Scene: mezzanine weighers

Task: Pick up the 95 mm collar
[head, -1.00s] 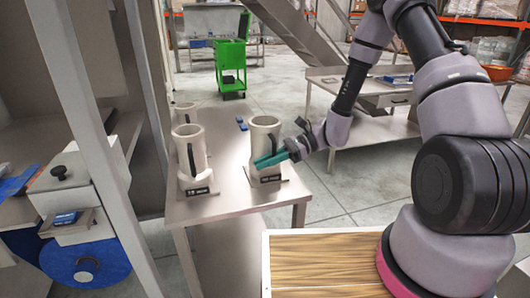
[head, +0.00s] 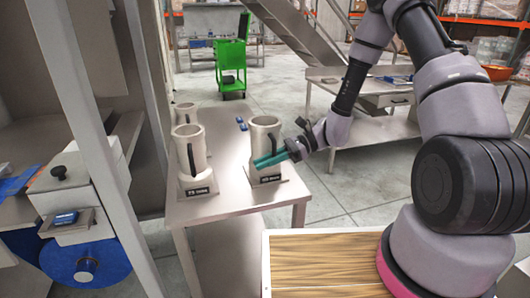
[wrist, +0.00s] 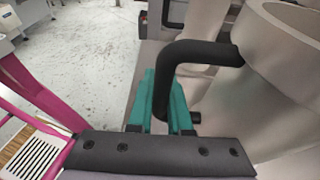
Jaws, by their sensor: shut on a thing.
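A beige cylindrical collar (head: 264,135) with a black handle stands upright in a labelled holder at the right of the metal table. Its label is too small to read surely. My gripper (head: 270,160) has its teal fingers in front of this collar. In the wrist view my gripper (wrist: 165,105) is shut on the black handle (wrist: 200,52), one finger on each side, beside the collar wall (wrist: 285,65).
The metal table (head: 228,150) has small blue items (head: 241,124) at its back. A grey post (head: 95,130) and a weigher with a blue reel (head: 85,262) are at the left. A wooden-topped surface (head: 325,262) lies in front. A green cart (head: 231,65) stands behind.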

